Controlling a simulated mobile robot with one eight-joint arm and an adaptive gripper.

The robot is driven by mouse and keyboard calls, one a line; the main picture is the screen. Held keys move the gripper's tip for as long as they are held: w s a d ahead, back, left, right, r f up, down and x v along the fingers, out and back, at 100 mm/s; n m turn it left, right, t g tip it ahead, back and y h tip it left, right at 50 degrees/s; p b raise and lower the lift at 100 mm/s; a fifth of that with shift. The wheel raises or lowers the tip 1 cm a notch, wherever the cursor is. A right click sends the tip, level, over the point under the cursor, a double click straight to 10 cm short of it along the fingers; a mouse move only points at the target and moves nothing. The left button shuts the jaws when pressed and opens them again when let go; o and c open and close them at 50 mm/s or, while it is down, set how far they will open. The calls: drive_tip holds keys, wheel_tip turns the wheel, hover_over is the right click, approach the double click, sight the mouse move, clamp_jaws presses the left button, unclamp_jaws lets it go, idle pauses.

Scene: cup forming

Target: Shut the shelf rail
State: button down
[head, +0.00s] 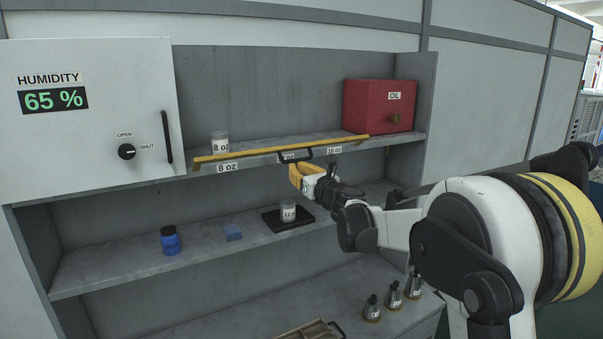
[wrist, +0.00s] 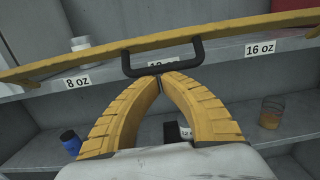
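The shelf rail (head: 250,152) is a long yellow bar along the front edge of the upper shelf, just above the shelf's labels. It also crosses the top of the wrist view (wrist: 240,27). A dark U-shaped handle (wrist: 192,62) hangs from its middle; it shows in the head view too (head: 309,155). My gripper (head: 294,166) is in front of the upper shelf's edge, right below the handle. In the wrist view its yellow fingertips (wrist: 158,80) meet at the handle's lower bar. I cannot tell whether they touch it. No object shows between them.
The upper shelf holds an 8 oz cup (head: 219,143) at the left and a red OIL box (head: 378,106) at the right. A white cabinet door (head: 95,80) stands left.

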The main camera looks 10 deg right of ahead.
sight(294, 145)
drive_tip(key=shift+w+a+r+p, duration=0.1)
drive_tip(key=shift+r+p, duration=0.15)
drive_tip(key=shift+r, duration=0.95)
drive_tip(key=shift+w+r+p, duration=0.1)
drive_tip(key=shift+r+p, duration=0.1)
drive_tip(key=shift+r, duration=1.15)
drive_tip(key=shift+w+a+r+g+p, duration=0.15)
drive_tip(key=shift+w+r+g+p, duration=0.15)
drive_tip(key=shift+r+g+p, duration=0.25)
drive_tip(key=shift+w+r, duration=0.2)
drive_tip(key=shift+r, duration=0.05)
drive_tip(key=shift+w+r, duration=0.1)
drive_tip(key=shift+a, duration=0.1)
